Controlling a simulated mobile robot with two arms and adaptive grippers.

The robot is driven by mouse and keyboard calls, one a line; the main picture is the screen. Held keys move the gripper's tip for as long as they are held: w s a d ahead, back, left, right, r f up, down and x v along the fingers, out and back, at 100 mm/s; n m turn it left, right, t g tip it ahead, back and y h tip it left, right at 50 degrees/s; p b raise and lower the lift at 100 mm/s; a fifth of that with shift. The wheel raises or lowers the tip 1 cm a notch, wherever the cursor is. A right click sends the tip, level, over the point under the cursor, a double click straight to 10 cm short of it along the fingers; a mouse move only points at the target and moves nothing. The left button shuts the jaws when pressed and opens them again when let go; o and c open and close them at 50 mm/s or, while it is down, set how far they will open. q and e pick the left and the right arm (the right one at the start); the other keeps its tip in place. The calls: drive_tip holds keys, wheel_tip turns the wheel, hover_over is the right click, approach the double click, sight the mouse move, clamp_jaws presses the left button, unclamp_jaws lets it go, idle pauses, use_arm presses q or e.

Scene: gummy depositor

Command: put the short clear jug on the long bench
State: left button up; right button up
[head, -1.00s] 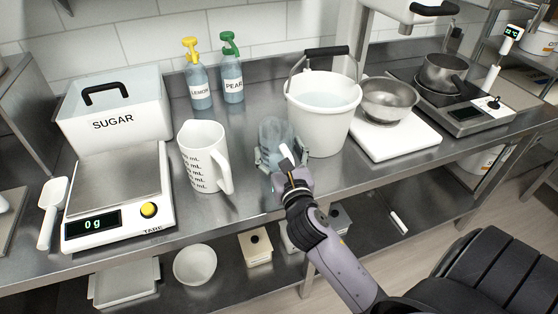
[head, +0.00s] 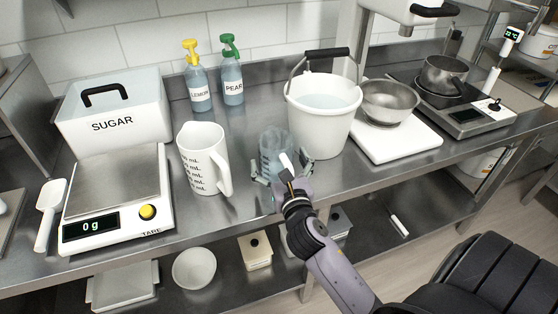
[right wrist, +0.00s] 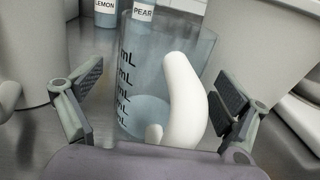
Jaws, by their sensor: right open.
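The short clear jug (head: 272,148) stands upright on the long steel bench (head: 245,205), between the white measuring jug and the white bucket. It has a white handle facing my right gripper and dark volume marks, which show in the right wrist view (right wrist: 140,75). My right gripper (head: 282,172) is open, low at the bench's front part. Its fingers are spread to either side of the jug, and the wrist view shows gaps between both fingers and the jug. My left gripper is not in view.
A white measuring jug (head: 203,165) stands close on the left and a white bucket (head: 318,128) close on the right. A scale (head: 115,185), a sugar bin (head: 115,125), two pump bottles (head: 198,85) and a steel bowl (head: 388,100) are farther off.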

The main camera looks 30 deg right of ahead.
drive_tip(key=shift+r, duration=0.2)
drive_tip(key=b+v, duration=0.2)
drive_tip(key=v, duration=1)
drive_tip(key=shift+f, duration=0.1)
